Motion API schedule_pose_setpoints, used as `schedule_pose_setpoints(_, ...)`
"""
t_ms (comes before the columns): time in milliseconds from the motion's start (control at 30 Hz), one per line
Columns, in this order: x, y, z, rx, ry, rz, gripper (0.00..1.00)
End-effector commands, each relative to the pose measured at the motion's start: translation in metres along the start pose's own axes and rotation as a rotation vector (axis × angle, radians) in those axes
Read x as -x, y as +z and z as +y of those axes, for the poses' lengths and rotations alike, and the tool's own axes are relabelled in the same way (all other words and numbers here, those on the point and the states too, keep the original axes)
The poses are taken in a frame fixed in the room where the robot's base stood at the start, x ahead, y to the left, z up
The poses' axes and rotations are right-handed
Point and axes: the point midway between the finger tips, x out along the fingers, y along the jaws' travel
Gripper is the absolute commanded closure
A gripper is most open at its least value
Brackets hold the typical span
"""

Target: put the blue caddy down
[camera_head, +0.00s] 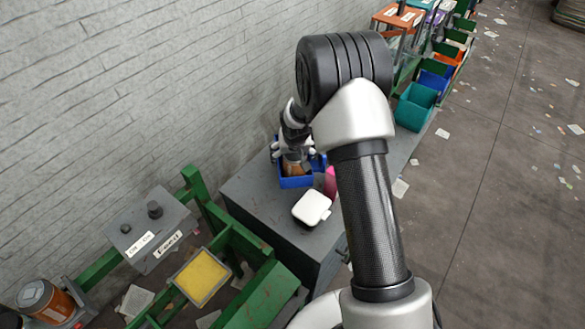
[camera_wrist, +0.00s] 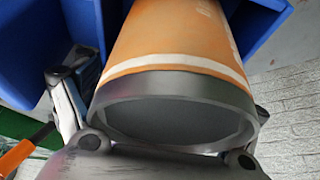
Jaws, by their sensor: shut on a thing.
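The blue caddy (camera_head: 297,183) sits on the grey bench top in the head view, below my gripper (camera_head: 291,150). In the wrist view its blue walls (camera_wrist: 255,30) show behind and beside an orange can (camera_wrist: 170,45) with a white stripe and a dark grey end. The can's end fills the middle of the wrist view, close to my palm. My gripper's fingers (camera_wrist: 165,105) lie on both sides of the can, and it appears shut on the can. The can's far end and the caddy's floor are hidden. In the head view the can shows small, at the caddy.
A white box-like item (camera_head: 311,207) and a pink item (camera_head: 330,182) stand close in front of the caddy on the grey bench (camera_head: 260,207). A teal bin (camera_head: 415,106) is beyond my arm. Green frames hold a yellow tray (camera_head: 201,277) at lower left. A brick wall runs behind.

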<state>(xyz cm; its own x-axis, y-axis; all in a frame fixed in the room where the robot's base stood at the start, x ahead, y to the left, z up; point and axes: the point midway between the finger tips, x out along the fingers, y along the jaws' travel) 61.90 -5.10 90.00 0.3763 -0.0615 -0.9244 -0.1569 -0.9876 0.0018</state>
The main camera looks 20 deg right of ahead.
Motion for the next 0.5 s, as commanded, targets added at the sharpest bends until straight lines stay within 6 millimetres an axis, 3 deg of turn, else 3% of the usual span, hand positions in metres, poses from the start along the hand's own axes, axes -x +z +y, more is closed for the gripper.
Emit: schedule_pose_setpoints(500,-0.047,0.018,0.000,0.001,0.000,0.002,0.45)
